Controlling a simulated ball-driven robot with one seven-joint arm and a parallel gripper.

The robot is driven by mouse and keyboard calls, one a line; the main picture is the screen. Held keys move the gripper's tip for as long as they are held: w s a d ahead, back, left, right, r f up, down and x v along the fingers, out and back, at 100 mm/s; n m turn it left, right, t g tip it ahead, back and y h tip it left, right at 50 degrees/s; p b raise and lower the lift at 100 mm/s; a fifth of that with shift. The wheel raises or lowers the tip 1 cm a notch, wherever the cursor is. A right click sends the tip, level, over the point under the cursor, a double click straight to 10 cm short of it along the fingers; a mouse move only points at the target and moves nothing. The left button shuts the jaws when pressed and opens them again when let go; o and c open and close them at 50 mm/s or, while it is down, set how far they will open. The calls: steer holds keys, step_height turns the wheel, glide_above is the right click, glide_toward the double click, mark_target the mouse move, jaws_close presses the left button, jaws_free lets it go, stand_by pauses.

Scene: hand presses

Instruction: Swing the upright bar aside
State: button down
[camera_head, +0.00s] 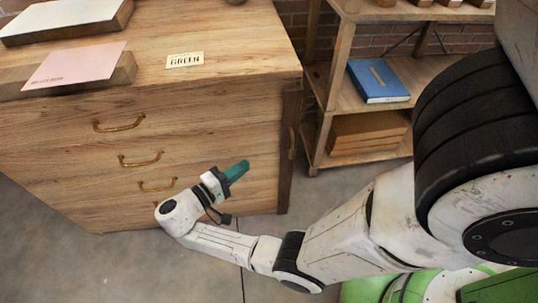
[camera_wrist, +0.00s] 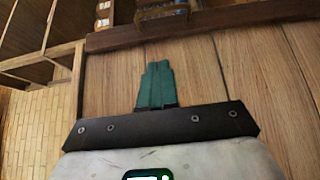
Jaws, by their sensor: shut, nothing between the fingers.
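The upright bar (camera_head: 286,180) is a dark wooden strip along the right edge of the front of a drawer chest (camera_head: 200,95). A small brass piece shows on it near its middle. In the wrist view the bar (camera_wrist: 235,21) runs across the top, with a metal piece (camera_wrist: 163,11) on it. My gripper (camera_head: 243,167) has teal fingers and is shut and empty. It is in front of the lower drawers, left of the bar. In the wrist view its fingertips (camera_wrist: 158,66) point toward the bar, with a gap of wood showing between.
Brass drawer handles (camera_head: 118,123) stick out of the chest front. An open shelf (camera_head: 340,85) with a blue book (camera_head: 378,80) stands at right. Grey floor lies in front.

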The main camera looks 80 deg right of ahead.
steer(key=s+a+p+x, duration=0.1)
steer(key=s+x, duration=0.1)
steer(key=x, duration=1)
steer(key=shift+s, duration=0.4)
